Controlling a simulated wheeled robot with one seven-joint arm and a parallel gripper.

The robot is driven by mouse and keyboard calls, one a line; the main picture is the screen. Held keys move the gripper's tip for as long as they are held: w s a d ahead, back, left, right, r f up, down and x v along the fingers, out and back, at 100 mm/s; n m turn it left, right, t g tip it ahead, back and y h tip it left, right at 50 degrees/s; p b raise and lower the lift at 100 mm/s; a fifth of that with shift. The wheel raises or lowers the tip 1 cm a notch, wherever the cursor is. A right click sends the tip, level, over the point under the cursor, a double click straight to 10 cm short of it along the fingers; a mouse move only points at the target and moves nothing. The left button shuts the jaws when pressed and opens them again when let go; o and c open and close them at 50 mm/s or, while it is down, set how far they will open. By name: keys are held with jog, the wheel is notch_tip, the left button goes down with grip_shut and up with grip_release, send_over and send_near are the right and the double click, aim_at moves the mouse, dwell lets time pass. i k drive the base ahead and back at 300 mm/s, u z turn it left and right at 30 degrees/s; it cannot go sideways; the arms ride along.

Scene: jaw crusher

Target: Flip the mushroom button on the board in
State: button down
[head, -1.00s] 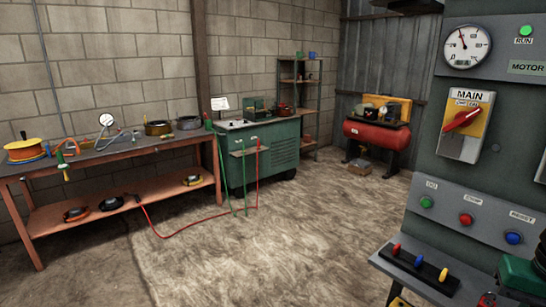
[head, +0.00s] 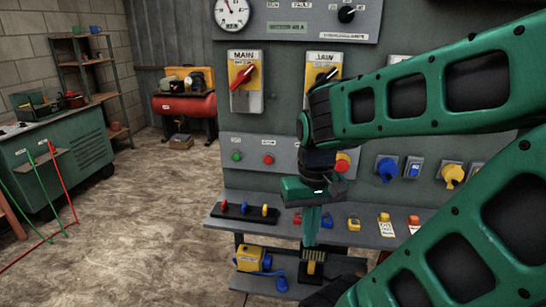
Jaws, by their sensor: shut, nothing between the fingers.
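The board (head: 222,187) is a grey upright panel in the head view. On its lower strip, a red mushroom-shaped button (head: 342,164) with some yellow around it shows right of my wrist, partly covered by my arm. My gripper (head: 311,242) hangs in front of the board, left of and below that button. Its fingers point down, shut and empty, in front of the shelf edge. I see no contact with the button. What lies directly behind my wrist is hidden.
A green button (head: 236,155) and a small red button (head: 268,159) sit to the left. A red MAIN switch (head: 243,76) is above. The shelf (head: 231,225) holds several small coloured parts. My arm covers the board's right side.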

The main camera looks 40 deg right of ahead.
aim_at(342, 166)
jog(key=z, duration=1.4)
